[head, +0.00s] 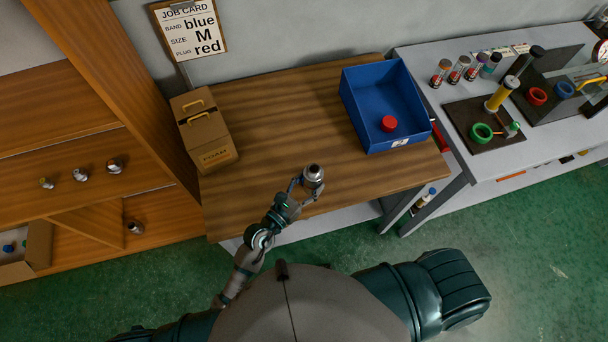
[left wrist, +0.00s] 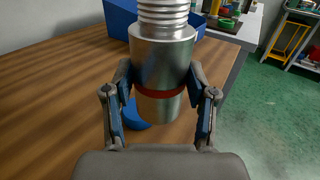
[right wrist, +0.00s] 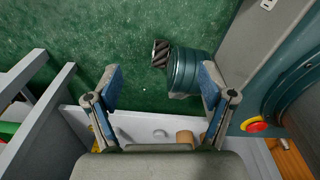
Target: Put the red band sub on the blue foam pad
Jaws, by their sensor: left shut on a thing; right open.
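A silver metal sub with a threaded top and a red band (left wrist: 165,88) stands upright between the fingers of my left gripper (left wrist: 160,72), which is shut on it. In the head view the sub (head: 314,174) is over the front part of the wooden table, held by my left gripper (head: 303,188). A rounded blue patch (left wrist: 136,116), seemingly the blue foam pad, shows on the table below and behind the sub. The sub and fingers hide part of it, and the gap between them is unclear. My right gripper (right wrist: 158,76) is open and empty above the green floor.
A blue bin (head: 385,105) with a red cap (head: 389,124) stands at the table's back right. A cardboard box (head: 204,130) is at the left. Bare wood (head: 285,115) lies between them. A grey bench (head: 440,100) with fixtures adjoins on the right.

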